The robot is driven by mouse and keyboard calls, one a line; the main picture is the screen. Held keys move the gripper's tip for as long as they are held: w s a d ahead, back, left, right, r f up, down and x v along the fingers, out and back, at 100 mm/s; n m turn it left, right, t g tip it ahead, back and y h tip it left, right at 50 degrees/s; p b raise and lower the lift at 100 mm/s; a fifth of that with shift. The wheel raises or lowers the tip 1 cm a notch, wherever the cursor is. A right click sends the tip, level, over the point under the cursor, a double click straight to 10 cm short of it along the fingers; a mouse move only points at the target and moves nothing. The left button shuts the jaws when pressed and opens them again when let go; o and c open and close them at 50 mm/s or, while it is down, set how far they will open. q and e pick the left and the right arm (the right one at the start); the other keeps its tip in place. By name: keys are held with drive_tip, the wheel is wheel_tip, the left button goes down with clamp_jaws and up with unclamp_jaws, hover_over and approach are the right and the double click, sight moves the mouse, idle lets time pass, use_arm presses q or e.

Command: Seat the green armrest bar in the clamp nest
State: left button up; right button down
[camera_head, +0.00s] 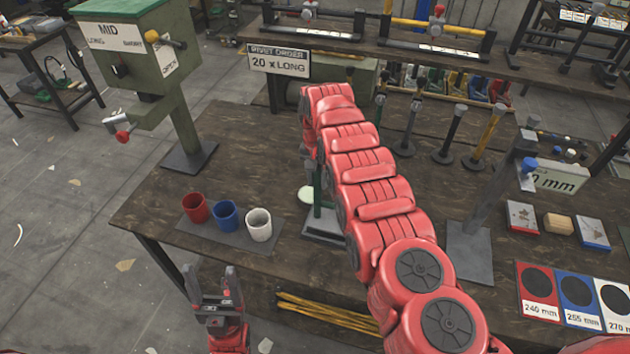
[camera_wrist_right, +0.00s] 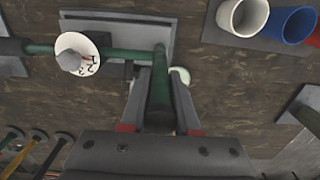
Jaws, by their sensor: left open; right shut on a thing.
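My right gripper (camera_wrist_right: 160,105) is shut on the green armrest bar (camera_wrist_right: 160,80), held between its fingers in the right wrist view. Green bar also runs left from its far end, behind a white round tag (camera_wrist_right: 83,43); I cannot tell whether this is one piece. A grey base plate (camera_wrist_right: 115,23), seemingly the clamp nest's, lies beyond the fingertips. In the head view this base (camera_head: 318,233) shows beside my right arm, with a green upright part (camera_head: 318,190) above it. My arm hides most of it, so contact or seating cannot be told. My left gripper (camera_head: 211,275) is open and empty at the table's front edge.
Red (camera_head: 196,208), blue (camera_head: 226,216) and white (camera_head: 259,225) cups stand on a mat left of the base. A green press (camera_head: 170,75) stands at the table's left. Several posts (camera_head: 452,130) and a gauge stand (camera_head: 490,200) are on the right.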

drive_tip(key=shift+s+r, duration=0.1)
drive_tip(key=shift+r, duration=0.05)
drive_tip(key=shift+f+p, duration=0.25)
drive_tip(key=shift+p, duration=0.25)
drive_tip(key=shift+f, duration=0.1)
drive_tip(key=shift+s, duration=0.1)
idle(0.5)
drive_tip(key=shift+f+b, duration=0.9)
drive_tip(key=shift+f, duration=0.25)
idle(1.1)
drive_tip(key=c, duration=0.6)
unclamp_jaws()
drive_tip(key=shift+o, duration=0.2)
